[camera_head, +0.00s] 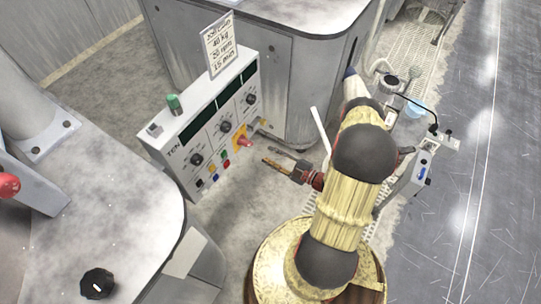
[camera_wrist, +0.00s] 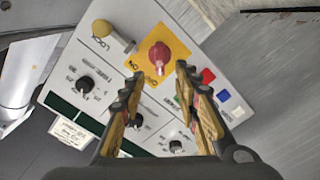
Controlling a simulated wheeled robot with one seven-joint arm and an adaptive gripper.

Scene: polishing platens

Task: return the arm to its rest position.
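My arm (camera_head: 345,190) has pale yellow covers and dark joints and rises from a round yellowish base in the head view. My gripper (camera_head: 268,156) is just right of the control box, near the red knob (camera_head: 243,142) on its yellow plate. In the wrist view my gripper (camera_wrist: 160,72) has two fingers spread apart, with nothing held between them. The red knob (camera_wrist: 159,56) shows beyond the gap between the fingertips. I see no contact with it, though the exact distance is hard to tell.
The control box (camera_head: 185,155) carries dials, coloured buttons, a green lamp (camera_head: 174,104) and a sign (camera_head: 219,44). Grey machine housings (camera_head: 100,215) stand left and behind.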

